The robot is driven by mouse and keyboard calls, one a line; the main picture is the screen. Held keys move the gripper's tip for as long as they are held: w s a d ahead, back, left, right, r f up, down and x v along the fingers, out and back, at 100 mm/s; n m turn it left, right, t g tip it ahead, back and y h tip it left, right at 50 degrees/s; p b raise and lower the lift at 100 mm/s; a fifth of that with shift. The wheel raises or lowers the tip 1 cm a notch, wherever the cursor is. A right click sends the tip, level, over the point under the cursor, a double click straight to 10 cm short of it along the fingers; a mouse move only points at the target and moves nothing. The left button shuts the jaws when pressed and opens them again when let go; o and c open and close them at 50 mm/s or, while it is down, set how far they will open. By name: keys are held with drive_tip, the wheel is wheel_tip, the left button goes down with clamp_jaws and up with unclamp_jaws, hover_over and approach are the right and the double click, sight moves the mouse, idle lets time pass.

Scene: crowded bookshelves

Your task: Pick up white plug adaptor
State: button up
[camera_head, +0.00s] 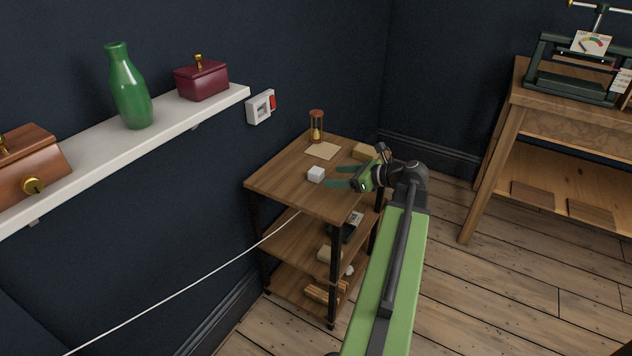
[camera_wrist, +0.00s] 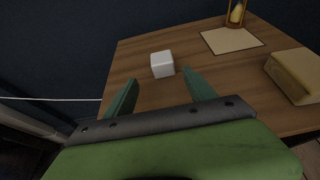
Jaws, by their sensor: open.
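The white plug adaptor (camera_head: 316,174) is a small white block on the top of the wooden side table (camera_head: 287,180), near its left edge. In the wrist view the adaptor (camera_wrist: 162,64) sits just ahead of my fingertips, roughly between their lines and apart from both. My gripper (camera_head: 338,177) is open and empty, low over the tabletop, to the right of the adaptor in the head view. Its two green fingers (camera_wrist: 157,86) show in the wrist view with a clear gap between them. Nothing hides the adaptor.
An hourglass (camera_head: 316,127), a paper sheet (camera_head: 323,151) and a yellowish block (camera_head: 365,151) are on the same tabletop. A wall shelf (camera_head: 150,138) holds a green bottle (camera_head: 128,88) and boxes. A white cord (camera_head: 180,292) runs to the table's lower shelves. A workbench (camera_head: 560,115) stands right.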

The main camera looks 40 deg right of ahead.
sight(322, 175)
drive_tip(key=shift+w+f, duration=0.15)
drive_tip(key=shift+w, duration=0.25)
drive_tip(key=x, duration=0.1)
drive_tip(key=b+x, duration=0.1)
drive_tip(key=x, duration=0.1)
drive_tip(key=b+x, duration=0.1)
drive_tip(key=x, duration=0.1)
drive_tip(key=shift+d+f, duration=0.2)
drive_tip(key=shift+d, duration=0.05)
drive_tip(key=shift+w, duration=0.15)
drive_tip(key=shift+r, duration=0.15)
clamp_jaws()
drive_tip(key=shift+r, duration=0.1)
